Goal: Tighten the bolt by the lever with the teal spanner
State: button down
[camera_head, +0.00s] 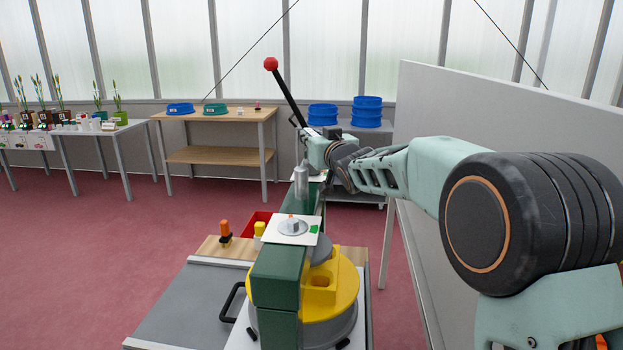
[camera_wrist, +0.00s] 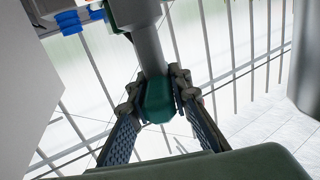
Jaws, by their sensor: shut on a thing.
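The spanner shows a grey shaft (camera_head: 301,184) standing upright over the green beam (camera_head: 275,262) of the machine. Its teal grip (camera_wrist: 157,98) is between the two fingers of my gripper (camera_wrist: 158,88) in the wrist view. My gripper is shut on it; in the head view it (camera_head: 312,150) is at the far end of the beam, beside the lever (camera_head: 290,97) with a red ball on top. I cannot tell whether the shaft's lower end sits on a bolt there. A second bolt (camera_head: 293,222) stands on a white plate at the beam's near end.
An orange-handled tool (camera_head: 225,232) and a yellow-topped tool (camera_head: 259,228) stand on the wooden board left of the beam, by a red bin (camera_head: 252,219). A yellow ring (camera_head: 345,283) lies under the beam. A white partition (camera_head: 500,120) stands behind my arm at right.

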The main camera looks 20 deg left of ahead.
jog(key=shift+s+b, duration=0.1)
jog(key=shift+b, duration=0.5)
jog(key=shift+w+d+f+m+t+h+b, duration=0.15)
jog(key=shift+m+t+h+b, duration=0.2)
jog(key=shift+b, duration=1.1)
jog(key=shift+w+r+m+t+h+b, duration=0.1)
jog(key=shift+m+t+h+b, duration=0.25)
jog(key=shift+b, duration=1.1)
jog(key=shift+d+r+p, duration=0.1)
jog(key=shift+r+p, duration=0.65)
jog(key=shift+r, duration=0.35)
jog(key=shift+r+p, duration=0.45)
jog(key=shift+r, duration=0.3)
jog(key=shift+a+r+p, duration=0.2)
jog(key=shift+r+p, duration=1.15)
jog(key=shift+r, duration=0.65)
jog(key=shift+f, duration=0.1)
